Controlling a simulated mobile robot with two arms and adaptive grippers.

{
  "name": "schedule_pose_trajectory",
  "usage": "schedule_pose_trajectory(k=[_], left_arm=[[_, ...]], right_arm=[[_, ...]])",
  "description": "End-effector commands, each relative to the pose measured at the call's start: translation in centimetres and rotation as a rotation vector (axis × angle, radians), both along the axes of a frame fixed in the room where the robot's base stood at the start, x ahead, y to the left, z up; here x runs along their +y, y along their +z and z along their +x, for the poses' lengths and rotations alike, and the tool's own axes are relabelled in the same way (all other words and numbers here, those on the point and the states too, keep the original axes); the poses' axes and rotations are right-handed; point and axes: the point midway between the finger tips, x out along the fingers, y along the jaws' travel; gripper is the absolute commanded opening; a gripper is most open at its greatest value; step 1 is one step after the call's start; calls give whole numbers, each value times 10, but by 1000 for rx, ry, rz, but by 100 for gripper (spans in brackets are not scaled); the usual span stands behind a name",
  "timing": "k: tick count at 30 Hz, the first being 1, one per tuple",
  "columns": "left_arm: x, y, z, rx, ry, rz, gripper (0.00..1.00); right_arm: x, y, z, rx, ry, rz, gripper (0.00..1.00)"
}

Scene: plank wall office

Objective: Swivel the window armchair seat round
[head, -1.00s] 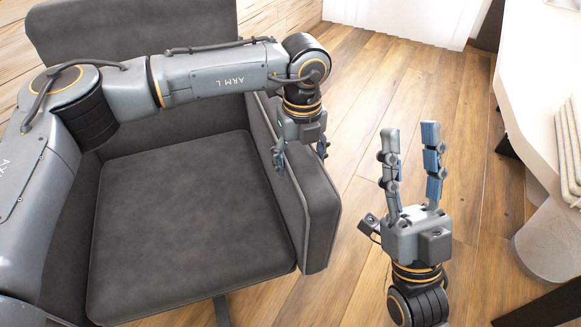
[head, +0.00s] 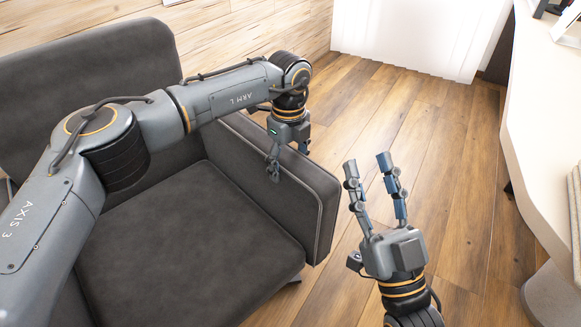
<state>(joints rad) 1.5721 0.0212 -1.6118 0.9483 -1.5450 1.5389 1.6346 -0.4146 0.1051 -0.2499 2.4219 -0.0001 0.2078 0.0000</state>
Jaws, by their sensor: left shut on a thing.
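The dark grey armchair (head: 190,245) fills the left of the head view, its seat cushion and backrest (head: 85,75) showing. My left arm reaches across it. My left gripper (head: 288,160) points down at the chair's right armrest (head: 290,187), with its fingers on either side of the armrest's upper part, shut on it. Part of the far finger is hidden behind the armrest. My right gripper (head: 370,165) is open and empty, pointing up over the floor to the right of the chair.
A plank wall (head: 250,35) and a white panel (head: 405,35) stand at the back. The wooden floor (head: 440,150) between chair and desk is clear.

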Motion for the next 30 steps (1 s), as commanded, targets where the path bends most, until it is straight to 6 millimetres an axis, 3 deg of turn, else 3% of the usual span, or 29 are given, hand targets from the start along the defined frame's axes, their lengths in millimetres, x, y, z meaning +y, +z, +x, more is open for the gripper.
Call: schedule_pose_trajectory(k=[12, 13, 16, 26, 30], left_arm=[[0, 1, 4, -8, 1, -2, 13], [0, 1, 4, -8, 1, -2, 73], [0, 1, 3, -7, 2, -2, 92], [0, 1, 2, -3, 4, 0, 92], [0, 10, 3, -4, 4, 0, 92]], right_arm=[[0, -1, 1, 6, -1, -2, 40], [0, -1, 1, 6, -1, -2, 40], [0, -1, 1, 6, -1, -2, 40], [0, 0, 0, 4, 0, -3, 40], [0, 0, 0, 3, 0, -2, 40]])
